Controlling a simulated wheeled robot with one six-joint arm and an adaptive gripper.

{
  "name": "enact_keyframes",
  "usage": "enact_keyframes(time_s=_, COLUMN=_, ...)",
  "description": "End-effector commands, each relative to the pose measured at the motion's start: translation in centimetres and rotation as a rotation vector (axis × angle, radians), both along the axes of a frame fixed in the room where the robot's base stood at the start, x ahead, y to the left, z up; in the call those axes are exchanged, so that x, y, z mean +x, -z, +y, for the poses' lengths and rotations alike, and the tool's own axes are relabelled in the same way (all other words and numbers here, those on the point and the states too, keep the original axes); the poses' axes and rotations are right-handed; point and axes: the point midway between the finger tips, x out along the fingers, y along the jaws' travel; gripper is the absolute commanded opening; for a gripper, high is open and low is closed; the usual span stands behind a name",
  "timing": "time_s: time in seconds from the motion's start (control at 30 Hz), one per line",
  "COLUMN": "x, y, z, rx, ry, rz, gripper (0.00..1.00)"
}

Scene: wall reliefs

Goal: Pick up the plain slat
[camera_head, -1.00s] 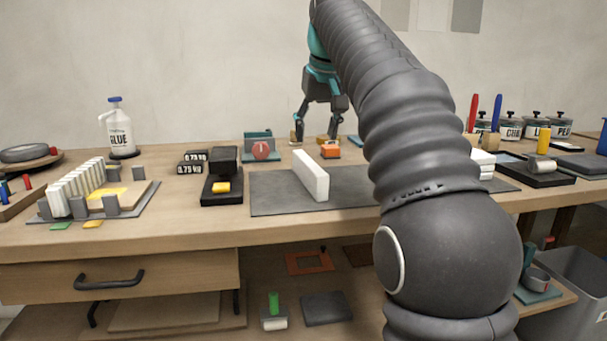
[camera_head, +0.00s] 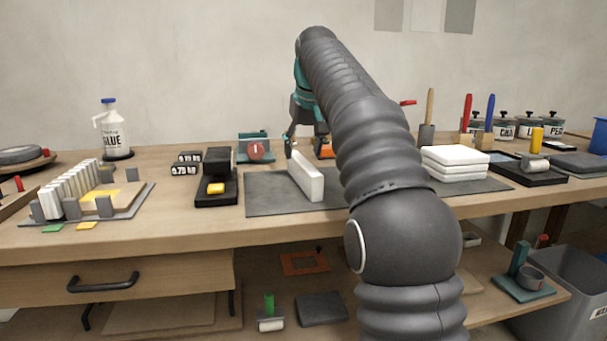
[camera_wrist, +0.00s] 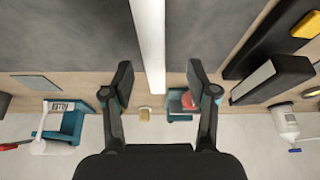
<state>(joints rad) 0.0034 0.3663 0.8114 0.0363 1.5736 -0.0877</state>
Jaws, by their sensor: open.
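The plain slat (camera_head: 306,180) is a long white bar standing on edge on the dark grey mat (camera_head: 262,198). In the wrist view the slat (camera_wrist: 150,40) runs down from the top edge and ends between the fingers. My gripper (camera_head: 303,150) is at the slat's far end in the head view, partly hidden by my arm. In the wrist view my gripper (camera_wrist: 160,78) is open, with one finger on each side of the slat's end and gaps on both sides. How high the fingers are above the mat is unclear.
A rack (camera_head: 130,203) of white slats stands at left. A black stand with a yellow part (camera_head: 216,189) is left of the mat. Behind is a teal holder with a red disc (camera_head: 256,150). A white stack (camera_head: 455,163) sits on the mat's right. The mat's left part is clear.

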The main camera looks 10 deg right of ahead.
Motion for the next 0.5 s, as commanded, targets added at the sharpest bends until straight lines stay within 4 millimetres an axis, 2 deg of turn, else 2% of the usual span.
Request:
enact_keyframes(time_s=0.1, x=0.5, y=1.4, z=0.0, rx=0.000, ry=0.000, rz=0.001, gripper=0.58)
enact_keyframes(time_s=0.37, x=1.1, y=2.6, z=0.0, rx=0.000, ry=0.000, rz=-0.001, gripper=0.58)
enact_keyframes(time_s=0.5, x=1.6, y=4.2, z=-0.4, rx=0.000, ry=0.000, rz=0.002, gripper=0.58)
